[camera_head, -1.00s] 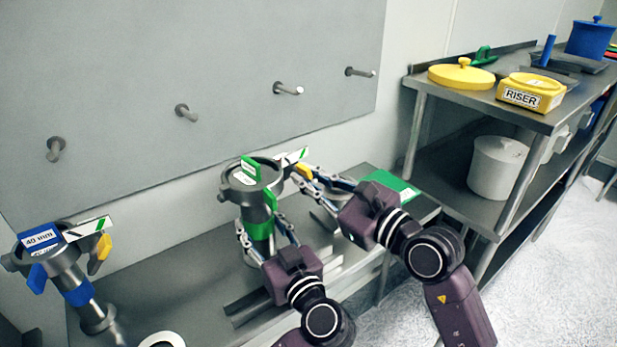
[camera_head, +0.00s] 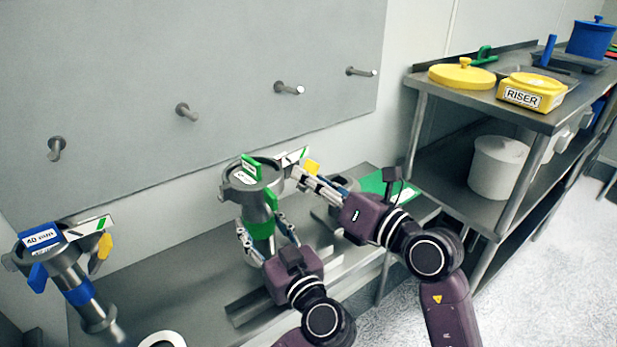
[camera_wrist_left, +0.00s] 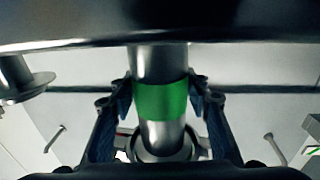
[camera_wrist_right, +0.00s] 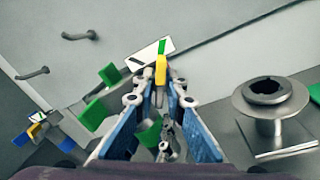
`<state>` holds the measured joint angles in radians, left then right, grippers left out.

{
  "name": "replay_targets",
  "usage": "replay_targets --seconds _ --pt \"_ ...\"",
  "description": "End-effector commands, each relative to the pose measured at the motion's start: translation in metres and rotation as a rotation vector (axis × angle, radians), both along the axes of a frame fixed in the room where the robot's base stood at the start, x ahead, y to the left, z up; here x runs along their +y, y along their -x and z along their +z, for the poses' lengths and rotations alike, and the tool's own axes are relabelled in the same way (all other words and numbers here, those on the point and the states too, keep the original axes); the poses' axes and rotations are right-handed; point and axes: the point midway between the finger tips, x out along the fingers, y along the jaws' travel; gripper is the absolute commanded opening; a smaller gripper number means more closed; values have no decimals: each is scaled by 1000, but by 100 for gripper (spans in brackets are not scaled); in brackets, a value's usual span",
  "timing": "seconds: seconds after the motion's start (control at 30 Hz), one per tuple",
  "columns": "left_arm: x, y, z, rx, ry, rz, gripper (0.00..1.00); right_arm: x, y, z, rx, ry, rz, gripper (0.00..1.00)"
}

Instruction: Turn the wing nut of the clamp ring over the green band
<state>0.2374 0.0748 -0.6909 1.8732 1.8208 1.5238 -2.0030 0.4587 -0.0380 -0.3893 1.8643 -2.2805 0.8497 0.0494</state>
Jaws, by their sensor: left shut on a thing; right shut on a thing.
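The grey sifter pipe with the green band (camera_head: 264,222) stands under a round grey hopper (camera_head: 233,190) with green tabs. The band also shows in the left wrist view (camera_wrist_left: 162,100). My left gripper (camera_head: 265,234) is shut around the pipe at the band, one finger on each side. The yellow wing nut (camera_head: 312,167) is at the hopper's right side, beside a white plate with a green mark (camera_head: 293,156). My right gripper (camera_head: 299,175) is shut on the wing nut, which stands between its fingertips in the right wrist view (camera_wrist_right: 161,71). The clamp ring is partly hidden by the fingers.
A second sifter with a blue band (camera_head: 80,291) stands at the left with its own yellow wing nut (camera_head: 105,246). Several pegs stick out of the wall panel. A green sheet (camera_head: 378,183) lies right of my right gripper. A shelf (camera_head: 447,96) with yellow parts stands at the right.

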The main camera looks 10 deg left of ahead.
Motion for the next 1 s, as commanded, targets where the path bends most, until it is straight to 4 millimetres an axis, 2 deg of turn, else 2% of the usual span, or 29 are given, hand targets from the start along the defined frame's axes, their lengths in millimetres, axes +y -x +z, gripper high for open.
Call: replay_targets --seconds 0.4,0.97,1.0 --pt "1 0 -1 2 1 2 0 -1 -1 -1 157 -103 -3 0" --pt "1 0 -1 1 1 3 0 -1 -1 -1 179 -118 -3 0" --pt "1 0 -1 1 1 3 0 -1 -1 -1 179 -118 -3 16"
